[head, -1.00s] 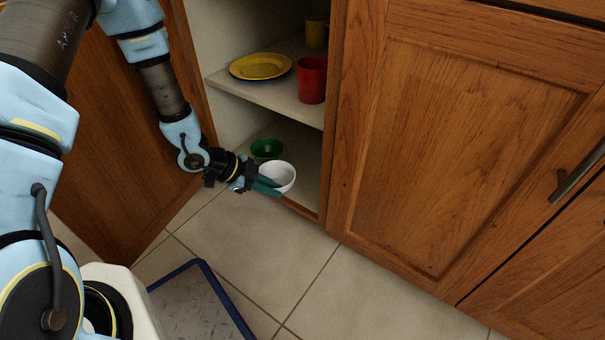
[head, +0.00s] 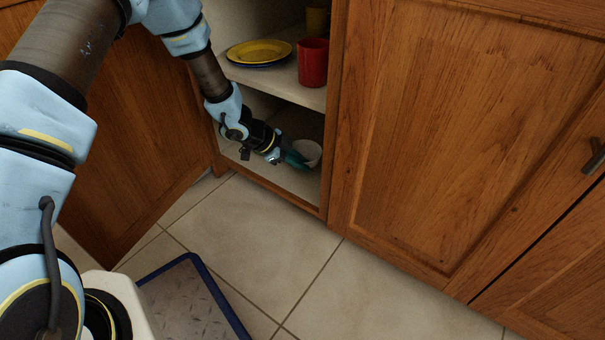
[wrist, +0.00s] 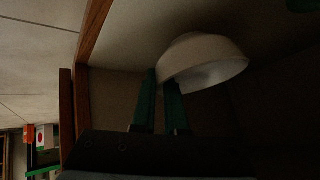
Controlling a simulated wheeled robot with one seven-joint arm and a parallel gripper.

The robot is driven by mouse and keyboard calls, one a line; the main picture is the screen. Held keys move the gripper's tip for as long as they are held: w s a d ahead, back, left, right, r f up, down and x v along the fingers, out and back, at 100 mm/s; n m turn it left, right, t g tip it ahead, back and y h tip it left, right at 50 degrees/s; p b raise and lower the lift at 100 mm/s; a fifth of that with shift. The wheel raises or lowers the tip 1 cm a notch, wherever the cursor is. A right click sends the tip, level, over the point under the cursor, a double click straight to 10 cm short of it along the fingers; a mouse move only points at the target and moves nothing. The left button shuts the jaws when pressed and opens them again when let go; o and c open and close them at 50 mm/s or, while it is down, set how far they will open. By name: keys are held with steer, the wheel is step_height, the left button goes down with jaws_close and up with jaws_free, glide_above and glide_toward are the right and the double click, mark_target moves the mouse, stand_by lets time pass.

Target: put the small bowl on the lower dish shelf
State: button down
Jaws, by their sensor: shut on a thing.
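The small white bowl (head: 308,151) is inside the open cabinet, over the lower shelf (head: 288,178). My gripper (head: 297,158) reaches into the lower compartment with its green fingers shut on the bowl's rim. In the wrist view the bowl (wrist: 205,62) sits at the tips of the two green fingers (wrist: 162,100). I cannot tell whether the bowl touches the shelf. The green bowl on this shelf is hidden behind my arm in the head view; a bit of green shows at the wrist view's top right corner.
A blue-edged mat (head: 195,300) lies on the tiled floor.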

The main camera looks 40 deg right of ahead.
step_height(320, 180, down, 3)
steer(key=shift+r+b, duration=0.15)
steer(key=shift+b, duration=0.4)
steer(key=shift+d+b, duration=0.15)
steer(key=shift+b, duration=0.2)
steer(key=c, duration=0.9)
jaws_free()
steer(key=shift+c, duration=0.2)
